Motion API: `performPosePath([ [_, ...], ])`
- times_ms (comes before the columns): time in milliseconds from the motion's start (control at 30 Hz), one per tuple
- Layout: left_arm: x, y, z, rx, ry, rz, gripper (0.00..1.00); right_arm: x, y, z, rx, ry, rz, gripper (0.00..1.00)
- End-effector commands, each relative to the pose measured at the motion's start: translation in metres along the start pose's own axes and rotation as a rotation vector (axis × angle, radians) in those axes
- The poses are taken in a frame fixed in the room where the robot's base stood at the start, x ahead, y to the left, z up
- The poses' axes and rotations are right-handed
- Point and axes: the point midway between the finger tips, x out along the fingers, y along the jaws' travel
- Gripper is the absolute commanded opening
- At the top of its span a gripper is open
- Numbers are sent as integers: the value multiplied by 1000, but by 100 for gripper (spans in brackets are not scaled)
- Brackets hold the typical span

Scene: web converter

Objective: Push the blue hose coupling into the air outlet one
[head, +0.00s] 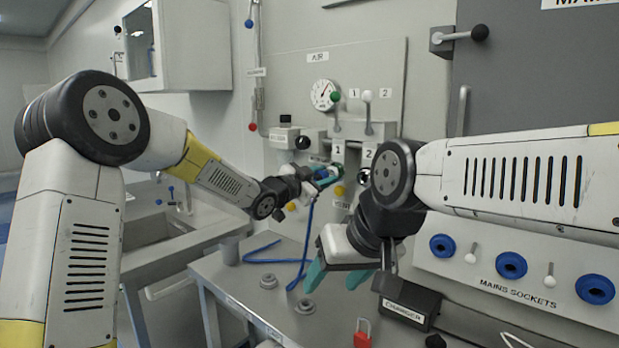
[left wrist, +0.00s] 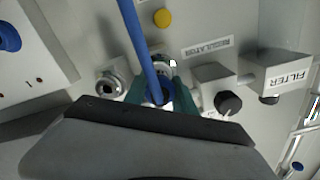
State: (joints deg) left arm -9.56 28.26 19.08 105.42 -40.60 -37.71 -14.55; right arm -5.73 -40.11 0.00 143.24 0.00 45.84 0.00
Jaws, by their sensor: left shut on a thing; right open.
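My left gripper (head: 327,177) is shut on the blue hose coupling (left wrist: 158,93), right in front of air outlet one (head: 338,168) on the grey panel. In the left wrist view the teal fingers (left wrist: 160,98) close on both sides of the coupling, and the metal outlet (left wrist: 164,64) shows just beyond it. The fingers hide the joint, so I cannot tell whether coupling and outlet touch. The blue hose (head: 307,228) hangs from the coupling to the bench. Air outlet two (head: 364,176) is empty beside it. My right gripper (head: 337,277) is open and empty above the bench.
The bench (head: 225,272) carries grey rings (head: 268,281), a charger box (head: 411,302) and a red padlock (head: 362,335). Mains sockets (head: 511,265) are at right. A regulator knob (left wrist: 228,103) and a yellow button (left wrist: 163,18) sit near the outlet.

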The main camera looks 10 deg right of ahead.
Motion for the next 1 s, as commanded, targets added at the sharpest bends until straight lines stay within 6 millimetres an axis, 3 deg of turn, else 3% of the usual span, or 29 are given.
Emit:
performPosePath([
  [67,0,0,-1,0,1,0,0,0,0,0,0,0,0,59],
  [100,0,0,0,0,1,0,38,0,0,0,0,0,0,59],
  [200,0,0,0,0,1,0,57,0,0,0,0,0,0,59],
  [567,-4,0,0,0,-1,0,57,0,0,0,0,0,0,59],
  [1000,-69,-1,0,0,0,-1,57,0,0,0,0,0,0,59],
])
